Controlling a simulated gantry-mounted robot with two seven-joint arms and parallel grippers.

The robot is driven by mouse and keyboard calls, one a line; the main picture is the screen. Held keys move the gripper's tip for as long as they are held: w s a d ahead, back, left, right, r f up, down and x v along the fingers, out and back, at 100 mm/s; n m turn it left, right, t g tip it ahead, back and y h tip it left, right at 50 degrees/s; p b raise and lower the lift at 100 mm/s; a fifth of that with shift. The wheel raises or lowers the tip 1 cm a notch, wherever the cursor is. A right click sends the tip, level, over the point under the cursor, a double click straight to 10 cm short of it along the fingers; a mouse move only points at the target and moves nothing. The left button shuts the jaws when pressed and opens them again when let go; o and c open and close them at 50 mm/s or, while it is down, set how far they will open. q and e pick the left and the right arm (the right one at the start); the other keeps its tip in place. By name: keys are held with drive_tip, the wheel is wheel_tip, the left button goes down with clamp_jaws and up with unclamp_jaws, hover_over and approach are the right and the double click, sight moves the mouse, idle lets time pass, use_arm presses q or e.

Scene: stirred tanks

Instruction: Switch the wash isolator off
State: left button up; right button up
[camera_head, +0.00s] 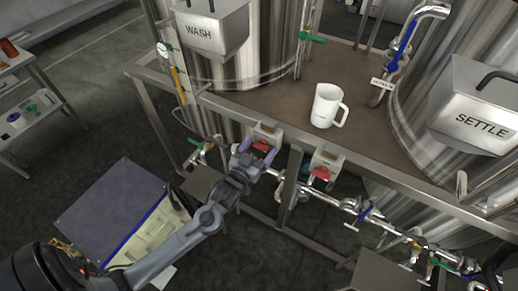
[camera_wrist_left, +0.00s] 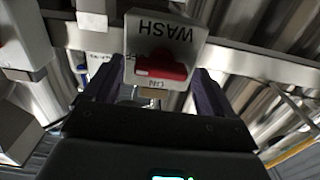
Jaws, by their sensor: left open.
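The wash isolator (camera_head: 266,130) is a pale grey box on the front rail of the frame, with a red handle (camera_head: 261,146). In the left wrist view the isolator (camera_wrist_left: 172,34) shows upside down, lettered WASH, and its red handle (camera_wrist_left: 160,68) lies roughly crosswise. Small lettering beside the handle is partly hidden or hard to read. My left gripper (camera_head: 256,156) is open, its purple fingers on either side of the handle. In the wrist view the gripper (camera_wrist_left: 155,92) straddles the isolator's lower part; contact cannot be told. My right gripper is not in view.
A second isolator (camera_head: 327,157) with a red handle is close to the right. Pipes with blue and green valve handles run below the rail. A white mug (camera_head: 326,105) stands on the brown deck (camera_head: 270,99) between the WASH and SETTLE tanks.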

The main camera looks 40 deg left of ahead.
use_arm(q)
drive_tip(key=shift+s, duration=0.1)
drive_tip(key=s+d, duration=0.2)
drive_tip(key=s, duration=0.8)
drive_tip(key=shift+s+p, duration=0.25)
drive_tip(key=shift+p, duration=0.05)
